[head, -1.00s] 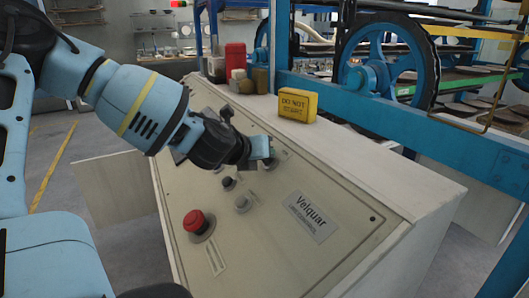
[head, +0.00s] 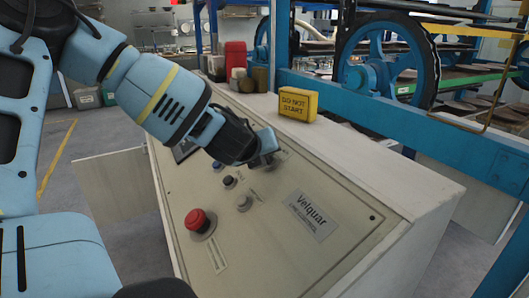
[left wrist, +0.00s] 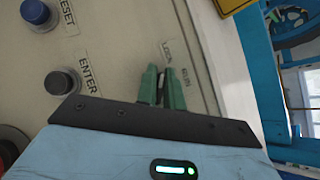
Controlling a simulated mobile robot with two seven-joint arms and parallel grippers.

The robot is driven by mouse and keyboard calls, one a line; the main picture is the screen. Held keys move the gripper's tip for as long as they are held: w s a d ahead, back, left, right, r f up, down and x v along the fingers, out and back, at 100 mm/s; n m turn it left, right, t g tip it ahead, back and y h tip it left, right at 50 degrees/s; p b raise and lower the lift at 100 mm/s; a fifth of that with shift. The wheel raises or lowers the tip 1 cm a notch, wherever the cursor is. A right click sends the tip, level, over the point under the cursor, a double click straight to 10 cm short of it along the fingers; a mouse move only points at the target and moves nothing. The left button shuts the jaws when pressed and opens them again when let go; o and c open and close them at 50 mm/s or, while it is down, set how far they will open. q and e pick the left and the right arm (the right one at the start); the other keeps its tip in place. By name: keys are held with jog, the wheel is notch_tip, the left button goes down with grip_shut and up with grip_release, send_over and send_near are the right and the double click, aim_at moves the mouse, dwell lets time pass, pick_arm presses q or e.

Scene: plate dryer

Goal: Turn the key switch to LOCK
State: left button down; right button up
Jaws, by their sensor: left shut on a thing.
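The key switch is on the sloped beige control panel (head: 262,235), mostly hidden behind my left gripper (head: 272,150) in the head view. In the left wrist view, my left gripper (left wrist: 162,88) has its green fingertips close together around the thin key (left wrist: 161,87) at the panel face. Printed labels, LOCK (left wrist: 167,52) and what looks like RUN (left wrist: 186,80), show beside the fingertips. The key's exact angle is hard to tell. My right gripper is not in view.
A blue RESET button (left wrist: 37,14) is beyond. A yellow DO NOT START block (head: 298,104) stands on the console's top edge.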

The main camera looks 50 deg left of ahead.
pick_arm(q)
jog(key=shift+s+f, duration=0.1)
jog(key=shift+f, duration=0.1)
jog(key=c, duration=1.5)
grip_release()
jog(key=shift+r, duration=0.1)
jog(key=p+v, duration=0.1)
jog(key=v, duration=0.6)
jog(key=shift+s+d+r, duration=0.15)
jog(key=shift+s, duration=0.15)
